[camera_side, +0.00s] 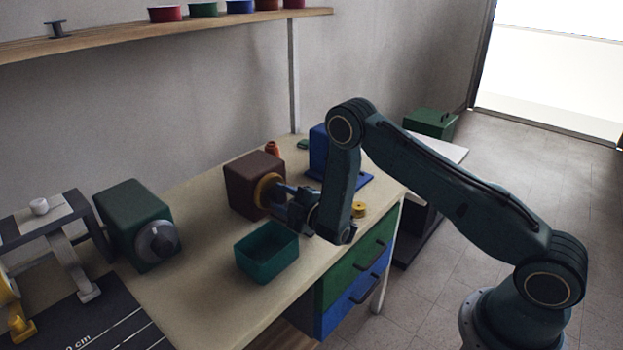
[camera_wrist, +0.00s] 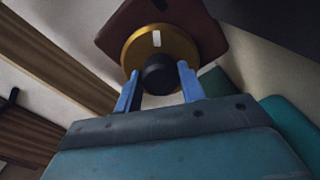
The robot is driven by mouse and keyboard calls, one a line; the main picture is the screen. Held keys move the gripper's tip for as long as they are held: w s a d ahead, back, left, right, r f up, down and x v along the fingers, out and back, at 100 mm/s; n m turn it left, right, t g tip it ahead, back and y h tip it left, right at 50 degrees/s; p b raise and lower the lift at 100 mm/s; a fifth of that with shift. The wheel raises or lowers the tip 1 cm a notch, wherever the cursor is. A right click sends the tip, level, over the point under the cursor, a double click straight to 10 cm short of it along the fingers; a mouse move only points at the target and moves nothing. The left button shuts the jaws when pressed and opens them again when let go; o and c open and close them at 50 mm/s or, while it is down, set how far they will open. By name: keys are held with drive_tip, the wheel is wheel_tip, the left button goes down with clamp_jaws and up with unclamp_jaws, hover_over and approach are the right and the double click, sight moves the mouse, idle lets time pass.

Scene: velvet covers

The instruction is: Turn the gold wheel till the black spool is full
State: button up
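The gold wheel (camera_side: 268,190) is on the front of a brown box (camera_side: 248,170) on the bench. In the wrist view the gold wheel (camera_wrist: 180,42) fills the top middle, with a white mark near its top and a black knob (camera_wrist: 159,75) at its centre. My gripper (camera_side: 286,190) is right in front of the wheel. In the wrist view its two blue fingers (camera_wrist: 159,78) stand apart, one on each side of the knob. I cannot tell whether they touch it. I cannot make out a black spool at the wheel; my arm hides part of that area.
A teal open bin (camera_side: 252,268) stands in front of the brown box. A green box with a grey wheel (camera_side: 136,215) is to the left. A blue unit (camera_side: 318,138) stands behind my arm. A small dark spool (camera_side: 57,30) and several coloured containers are on the shelf (camera_side: 160,38).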

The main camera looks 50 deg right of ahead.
drive_tip(key=shift+c, duration=0.5)
drive_tip(key=shift+m, duration=0.7)
drive_tip(key=o, duration=1)
drive_tip(key=shift+c, duration=0.2)
drive_tip(key=shift+s, duration=0.2)
drive_tip(key=shift+s, duration=6.7)
